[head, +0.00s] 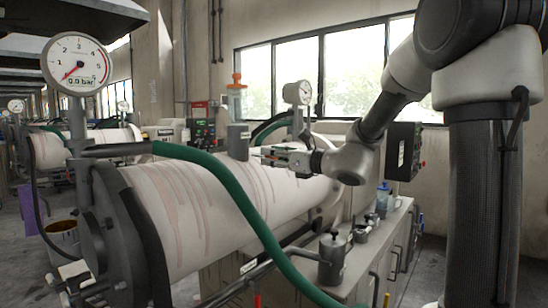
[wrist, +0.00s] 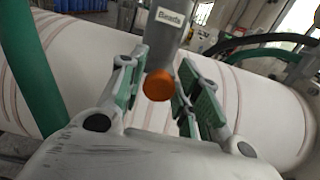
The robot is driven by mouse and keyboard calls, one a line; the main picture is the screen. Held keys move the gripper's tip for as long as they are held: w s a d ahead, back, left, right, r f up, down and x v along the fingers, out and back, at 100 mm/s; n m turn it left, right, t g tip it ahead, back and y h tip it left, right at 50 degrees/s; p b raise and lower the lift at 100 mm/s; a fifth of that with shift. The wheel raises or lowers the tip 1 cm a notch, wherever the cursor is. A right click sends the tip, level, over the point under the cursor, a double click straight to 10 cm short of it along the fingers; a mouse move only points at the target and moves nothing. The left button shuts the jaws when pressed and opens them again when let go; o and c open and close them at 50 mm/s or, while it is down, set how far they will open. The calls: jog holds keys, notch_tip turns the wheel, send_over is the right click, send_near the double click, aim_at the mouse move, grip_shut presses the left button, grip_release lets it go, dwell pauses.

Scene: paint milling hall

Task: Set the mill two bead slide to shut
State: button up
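A grey upright bead pipe (wrist: 172,22) with a white "Beads" label stands on the white mill drum (wrist: 80,55) in the wrist view. An orange knob (wrist: 158,85), apparently the bead slide's handle, faces the wrist camera below the label. My gripper (wrist: 161,62) is open, with one green-padded finger on each side of the knob and visible gaps to it. In the head view my gripper (head: 264,154) is just right of the grey bead pipe (head: 238,142) above the drum (head: 195,205). The knob cannot be made out there, and the slide's position cannot be read.
A green hose (head: 235,190) crosses in front of the drum. A pressure gauge (head: 78,66) reading 0.0 bar stands at left, and a smaller gauge (head: 298,93) rises behind my gripper. A bench (head: 370,255) with metal pots (head: 332,258) stands at lower right.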

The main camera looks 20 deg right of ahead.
grip_shut()
jog(key=shift+x, duration=2.1)
jog(key=shift+d+r, duration=0.1)
jog(key=o, duration=0.6)
grip_release()
jog(key=o, duration=0.3)
jog(key=shift+w, duration=0.15)
jog(key=shift+o, duration=0.2)
jog(key=v, duration=1.2)
